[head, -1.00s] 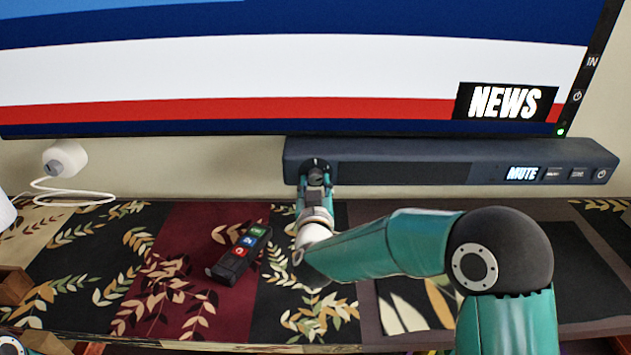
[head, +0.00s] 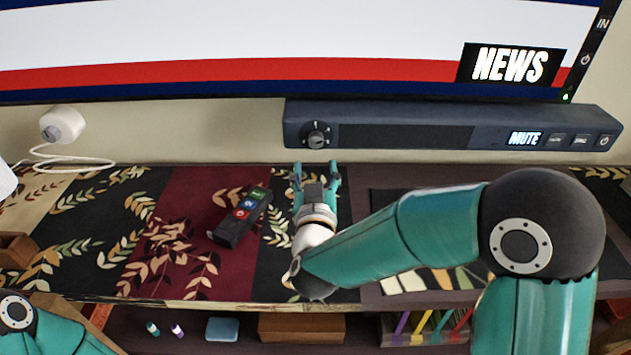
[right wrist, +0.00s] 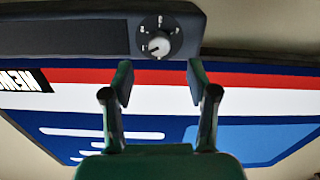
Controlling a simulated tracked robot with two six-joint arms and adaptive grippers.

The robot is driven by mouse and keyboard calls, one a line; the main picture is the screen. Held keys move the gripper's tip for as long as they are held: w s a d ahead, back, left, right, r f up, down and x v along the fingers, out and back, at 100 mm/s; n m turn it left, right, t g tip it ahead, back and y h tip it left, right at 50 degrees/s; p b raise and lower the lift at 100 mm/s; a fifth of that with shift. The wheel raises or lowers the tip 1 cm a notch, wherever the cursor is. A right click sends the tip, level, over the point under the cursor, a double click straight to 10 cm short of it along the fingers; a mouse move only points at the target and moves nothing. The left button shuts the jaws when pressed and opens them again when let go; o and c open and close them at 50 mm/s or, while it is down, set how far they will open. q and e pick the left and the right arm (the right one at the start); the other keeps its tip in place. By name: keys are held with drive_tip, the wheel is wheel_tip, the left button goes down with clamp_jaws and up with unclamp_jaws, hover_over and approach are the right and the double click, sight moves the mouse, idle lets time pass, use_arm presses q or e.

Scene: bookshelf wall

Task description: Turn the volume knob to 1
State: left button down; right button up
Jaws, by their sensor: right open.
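The volume knob (head: 317,139) is a dark round dial at the left end of the navy soundbar (head: 400,137). The soundbar's display (head: 524,138) reads MUTE. My right gripper (head: 316,171) is open and empty, just in front of and below the knob, not touching it. In the right wrist view the knob (right wrist: 158,45) shows beyond and between the spread fingertips (right wrist: 160,82), with pale marks around it. The marks are too small to read surely. My left gripper is out of view; only part of my left arm shows at the lower left.
A TV (head: 300,50) showing NEWS hangs above the soundbar. A black remote (head: 240,218) with coloured buttons lies on the patterned shelf cloth, left of my right gripper. A white device with a cable (head: 62,125) is at the far left. Books (head: 425,325) and small items sit below.

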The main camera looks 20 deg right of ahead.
drive_tip(key=shift+v, duration=1.55)
